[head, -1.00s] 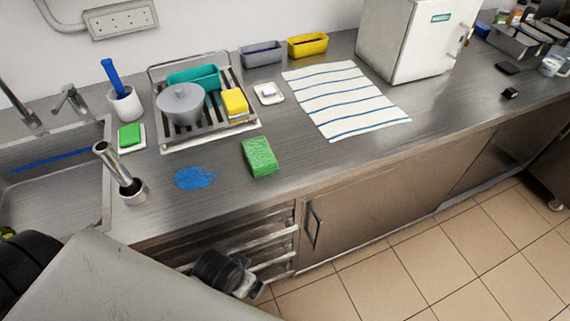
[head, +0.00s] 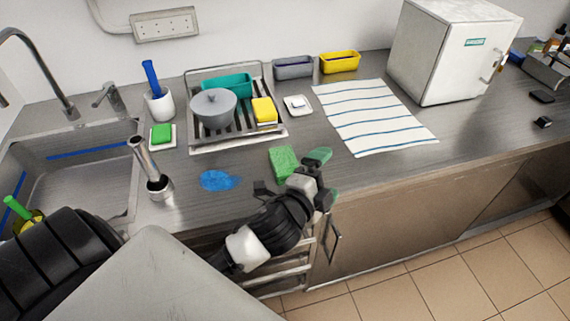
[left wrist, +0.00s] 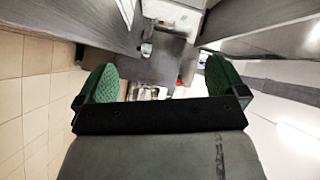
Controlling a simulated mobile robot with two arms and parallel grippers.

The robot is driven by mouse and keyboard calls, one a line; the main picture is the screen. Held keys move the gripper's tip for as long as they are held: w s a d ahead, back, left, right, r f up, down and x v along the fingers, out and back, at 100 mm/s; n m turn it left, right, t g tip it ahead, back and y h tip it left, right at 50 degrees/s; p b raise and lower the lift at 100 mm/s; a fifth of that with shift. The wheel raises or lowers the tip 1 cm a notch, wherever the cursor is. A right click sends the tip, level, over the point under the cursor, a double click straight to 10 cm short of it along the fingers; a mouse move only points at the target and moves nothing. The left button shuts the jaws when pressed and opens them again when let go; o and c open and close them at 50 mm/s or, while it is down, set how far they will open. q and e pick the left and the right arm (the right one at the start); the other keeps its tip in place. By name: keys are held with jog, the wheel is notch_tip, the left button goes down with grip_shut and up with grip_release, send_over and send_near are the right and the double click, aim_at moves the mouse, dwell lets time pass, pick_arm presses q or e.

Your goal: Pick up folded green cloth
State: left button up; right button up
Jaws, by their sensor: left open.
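The folded green cloth (head: 283,160) lies flat on the steel counter (head: 370,168) in the head view, near the front edge. Its lower right part is hidden behind my left gripper (head: 322,177). The left gripper is open, with green pads on its two fingers, and is just right of and in front of the cloth. Whether it touches the cloth I cannot tell. In the left wrist view the open gripper (left wrist: 163,82) shows nothing between its fingers, and the cloth is not seen. My right gripper is not in view.
A blue spill (head: 218,181) lies left of the cloth. A metal holder (head: 158,186) stands beside the sink (head: 75,180). A dish rack (head: 240,141) with a grey pot is behind. A striped towel (head: 375,115) lies to the right, before a white freezer (head: 440,60).

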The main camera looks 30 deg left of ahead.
pick_arm(q)
jog(key=w+d+r+m+h, duration=0.1)
jog(key=d+r+m+h, duration=0.35)
jog(key=m+h, duration=0.4)
jog(key=w+d+r+m+h, duration=0.2)
jog(key=d+r+m+h, duration=0.25)
jog(key=m, duration=0.65)
jog(key=m+g+y, duration=1.4)
jog(key=m+g, duration=0.3)
jog(key=m, duration=1.1)
send_over(285, 163)
notch_tip(285, 163, down, 7)
jog(key=shift+s+a+f, duration=0.1)
jog(key=shift+a+f, duration=0.15)
jog(key=shift+a, duration=0.1)
notch_tip(285, 163, down, 5)
jog(key=shift+r+p, duration=0.15)
jog(key=shift+p, duration=0.35)
jog(key=shift+d+f+p, duration=0.15)
jog(key=shift+f+p, duration=0.2)
jog(key=shift+f, duration=0.15)
jog(key=f, duration=0.1)
jog(key=f+p, duration=0.1)
jog(key=f, duration=0.1)
jog(key=shift+w+d+f, duration=0.2)
jog(key=shift+d+f, duration=0.05)
jog(key=shift+f, duration=0.1)
jog(key=shift+f+p, duration=0.3)
jog(key=shift+f, duration=0.15)
